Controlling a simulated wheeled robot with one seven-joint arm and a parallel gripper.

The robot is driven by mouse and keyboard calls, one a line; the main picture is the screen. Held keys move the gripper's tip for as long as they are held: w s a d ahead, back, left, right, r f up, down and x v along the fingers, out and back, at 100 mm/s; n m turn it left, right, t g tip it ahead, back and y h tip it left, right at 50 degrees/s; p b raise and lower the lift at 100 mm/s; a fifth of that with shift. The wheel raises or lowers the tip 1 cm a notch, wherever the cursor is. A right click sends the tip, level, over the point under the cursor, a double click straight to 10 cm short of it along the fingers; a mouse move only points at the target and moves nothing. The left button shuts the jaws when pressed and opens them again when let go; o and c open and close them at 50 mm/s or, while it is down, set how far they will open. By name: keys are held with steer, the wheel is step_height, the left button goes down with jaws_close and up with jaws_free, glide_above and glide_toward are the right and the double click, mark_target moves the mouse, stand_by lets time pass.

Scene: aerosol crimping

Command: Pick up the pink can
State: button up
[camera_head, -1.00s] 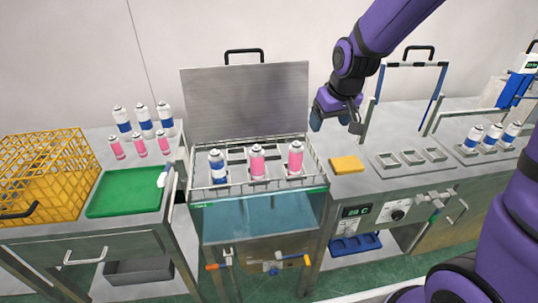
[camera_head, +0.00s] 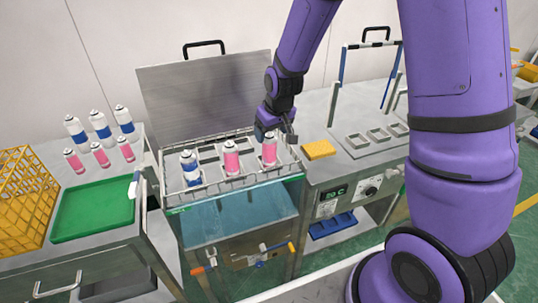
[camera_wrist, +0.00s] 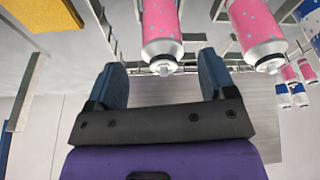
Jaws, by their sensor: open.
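Two pink cans stand upright in the wire rack of the open bath: one in the middle (camera_head: 231,160) and one at the right end (camera_head: 269,153). My gripper (camera_head: 275,132) is at the top of the right-end pink can, pointing down beside or over it. In the wrist view the fingers are open and apart, and the top of a pink can (camera_wrist: 160,28) lies in line with the gap between them. A second pink can (camera_wrist: 250,22) is to its right. The head view does not show clearly whether a finger touches the can.
A blue-and-white can (camera_head: 190,170) stands at the rack's left end. The raised metal lid (camera_head: 200,95) is behind the rack. A yellow sponge (camera_head: 318,150) lies right of it. Small pink cans (camera_head: 100,155), blue-and-white cans and a green tray (camera_head: 92,210) are on the left counter.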

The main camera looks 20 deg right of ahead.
mark_target(269, 149)
steer(key=shift+x, duration=2.3)
steer(key=shift+s+a, duration=0.1)
steer(key=shift+a, duration=0.05)
steer(key=c, duration=1.3)
